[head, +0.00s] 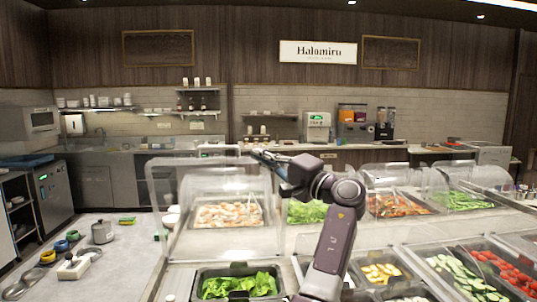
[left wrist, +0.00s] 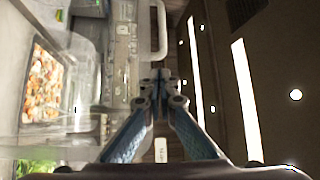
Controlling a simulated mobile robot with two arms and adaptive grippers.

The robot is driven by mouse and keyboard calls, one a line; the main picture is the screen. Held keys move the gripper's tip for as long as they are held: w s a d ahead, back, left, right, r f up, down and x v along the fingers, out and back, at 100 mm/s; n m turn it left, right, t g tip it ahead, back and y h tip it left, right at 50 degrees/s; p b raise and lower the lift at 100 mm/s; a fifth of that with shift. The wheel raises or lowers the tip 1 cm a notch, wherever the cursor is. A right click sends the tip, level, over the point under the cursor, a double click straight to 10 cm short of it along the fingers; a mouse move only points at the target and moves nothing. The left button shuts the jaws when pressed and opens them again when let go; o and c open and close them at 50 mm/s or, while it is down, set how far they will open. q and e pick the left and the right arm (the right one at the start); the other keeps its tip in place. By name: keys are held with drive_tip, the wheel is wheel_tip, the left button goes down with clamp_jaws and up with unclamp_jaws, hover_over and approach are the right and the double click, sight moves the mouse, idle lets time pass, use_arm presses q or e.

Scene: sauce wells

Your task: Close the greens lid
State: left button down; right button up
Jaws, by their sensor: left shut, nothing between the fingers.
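Leafy greens (head: 305,211) lie in a back-row well behind my left arm. A front-row well also holds leafy greens (head: 240,286). I cannot tell which one the task means. A clear lid (head: 165,190) stands around the shrimp-like food at left; my arm partly hides the clear cover by the back greens. My left gripper (head: 262,156) is shut and empty, above the back row, near the top edge of the clear panels. In the left wrist view its fingertips (left wrist: 160,84) meet, with a pale handle-like bar (left wrist: 158,32) beyond them. My right gripper is not in view.
A shrimp-like food (head: 228,214) fills the well left of the back greens; it also shows in the left wrist view (left wrist: 43,85). More clear covers (head: 395,178) stand at right. A grey pot (head: 103,232) and small bowls are on the left counter.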

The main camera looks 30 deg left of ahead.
sight(248, 161)
use_arm(q)
drive_tip(key=p+x, duration=0.1)
drive_tip(key=x, duration=0.3)
drive_tip(key=shift+w+a, duration=0.2)
drive_tip(key=shift+a+p, duration=0.35)
drive_tip(key=shift+a, duration=0.05)
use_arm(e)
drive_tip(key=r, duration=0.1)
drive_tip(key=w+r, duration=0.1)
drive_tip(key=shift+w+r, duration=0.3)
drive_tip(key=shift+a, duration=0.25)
